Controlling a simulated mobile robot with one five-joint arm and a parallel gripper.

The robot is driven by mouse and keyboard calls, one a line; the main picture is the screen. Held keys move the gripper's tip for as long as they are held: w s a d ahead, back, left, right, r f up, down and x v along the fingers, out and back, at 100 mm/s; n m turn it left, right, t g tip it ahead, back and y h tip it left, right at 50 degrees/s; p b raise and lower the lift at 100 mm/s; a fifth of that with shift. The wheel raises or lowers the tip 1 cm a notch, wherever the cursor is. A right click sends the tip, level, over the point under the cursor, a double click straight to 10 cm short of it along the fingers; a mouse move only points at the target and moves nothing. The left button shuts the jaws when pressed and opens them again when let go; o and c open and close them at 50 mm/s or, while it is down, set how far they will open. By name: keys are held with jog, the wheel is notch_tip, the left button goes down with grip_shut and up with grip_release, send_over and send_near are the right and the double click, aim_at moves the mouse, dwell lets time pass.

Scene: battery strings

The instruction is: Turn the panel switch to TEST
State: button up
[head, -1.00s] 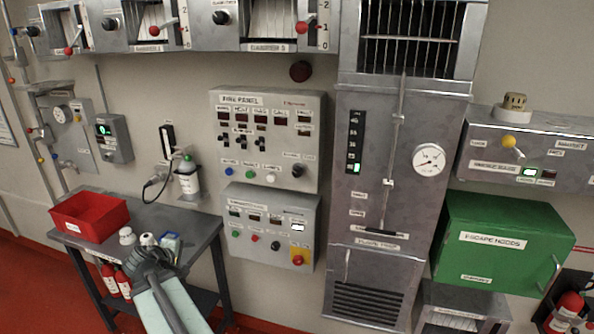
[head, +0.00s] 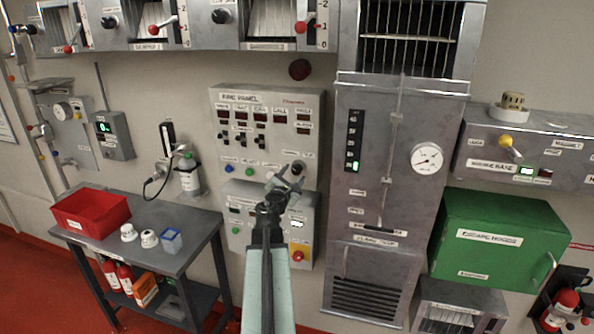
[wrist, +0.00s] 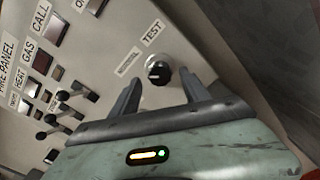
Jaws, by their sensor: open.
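The fire panel (head: 228,172) is a grey box on the wall. Its black switch knob (wrist: 158,73) lies ahead of and between my open fingers in the wrist view, apart from both. The TEST label (wrist: 152,33) is above the knob there, and a second small label (wrist: 128,62), too blurred to read, is to its left. The knob's pale mark is small and its exact direction is hard to tell. My gripper (wrist: 163,82) is open and empty. In the head view my gripper (head: 285,178) is in front of the panel's lower right, by the knob (head: 297,166).
Small toggle levers (wrist: 65,115) stick out left of my fingers. A lower control box (head: 238,238) with a yellow-based red button (head: 298,255) sits below. A tall metal cabinet (head: 385,130) stands right. A table with a red bin (head: 90,215) is at left.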

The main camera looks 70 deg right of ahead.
aim_at(295, 172)
jog(key=d, duration=0.3)
jog(key=shift+w+d, duration=0.15)
jog(key=shift+d, duration=0.25)
grip_shut()
jog(key=shift+w+d+r, duration=0.1)
jog(key=shift+d+r, duration=0.1)
jog(key=shift+a+f, duration=0.1)
jog(key=shift+a, duration=0.05)
jog(key=shift+f+m, duration=0.15)
jog(key=shift+m, duration=0.15)
jog(key=shift+a, duration=0.1)
